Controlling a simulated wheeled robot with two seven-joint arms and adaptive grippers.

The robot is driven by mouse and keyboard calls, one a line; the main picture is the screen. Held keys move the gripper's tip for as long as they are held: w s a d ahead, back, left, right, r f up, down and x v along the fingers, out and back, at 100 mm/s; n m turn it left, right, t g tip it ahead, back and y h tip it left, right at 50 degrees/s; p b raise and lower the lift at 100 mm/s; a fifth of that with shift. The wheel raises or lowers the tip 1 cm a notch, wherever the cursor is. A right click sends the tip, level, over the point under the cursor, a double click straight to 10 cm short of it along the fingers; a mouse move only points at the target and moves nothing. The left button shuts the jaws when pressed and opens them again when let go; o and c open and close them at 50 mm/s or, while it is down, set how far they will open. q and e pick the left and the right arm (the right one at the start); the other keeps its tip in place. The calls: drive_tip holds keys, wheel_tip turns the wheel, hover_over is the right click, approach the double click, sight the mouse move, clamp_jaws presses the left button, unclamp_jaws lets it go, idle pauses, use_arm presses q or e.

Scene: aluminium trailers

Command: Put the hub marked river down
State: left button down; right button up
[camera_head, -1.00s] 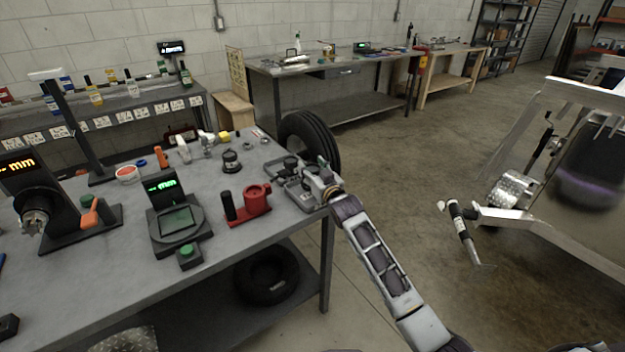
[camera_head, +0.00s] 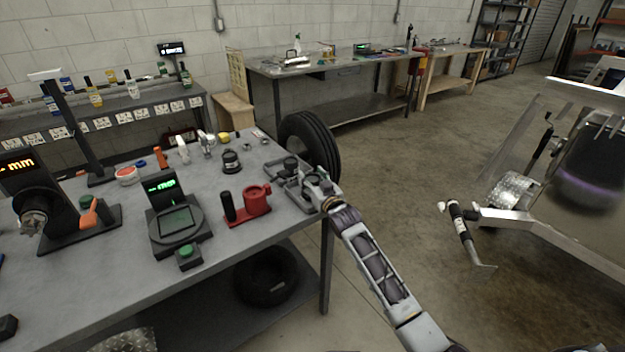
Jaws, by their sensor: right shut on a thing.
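My right gripper (camera_head: 313,187) is at the right front corner of the grey workbench (camera_head: 240,232), low over a grey fixture. It is shut on a small grey part, seemingly the hub, mostly hidden by the fingers; no marking is readable. A dark round hub-like part (camera_head: 231,161) stands on the bench to the left of the gripper, apart from it. My left gripper is not in view.
A grey fixture with a dark knob (camera_head: 290,164) lies at the bench corner. A red tool (camera_head: 256,200) and a green-lit gauge (camera_head: 178,222) stand to the left. A tyre (camera_head: 312,146) is behind the corner. A trailer frame (camera_head: 560,232) is at right.

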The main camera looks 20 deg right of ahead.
sight(316, 182)
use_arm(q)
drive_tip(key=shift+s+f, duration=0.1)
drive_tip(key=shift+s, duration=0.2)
use_arm(e)
drive_tip(key=shift+r, duration=0.1)
drive_tip(key=o, duration=1.6)
drive_tip(key=shift+s+d, duration=0.1)
drive_tip(key=shift+s, duration=0.9)
drive_tip(key=shift+s+d, duration=0.2)
drive_tip(key=shift+s, duration=0.85)
drive_tip(key=shift+s+d, duration=0.15)
drive_tip(key=shift+s, duration=0.75)
drive_tip(key=shift+s+d, duration=0.1)
drive_tip(key=shift+s, duration=0.75)
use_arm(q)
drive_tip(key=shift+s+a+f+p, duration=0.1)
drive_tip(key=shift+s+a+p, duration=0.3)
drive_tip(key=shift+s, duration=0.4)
use_arm(e)
drive_tip(key=shift+s+d, duration=0.2)
drive_tip(key=shift+s, duration=0.9)
drive_tip(key=shift+s+d, duration=0.15)
drive_tip(key=shift+s, duration=0.95)
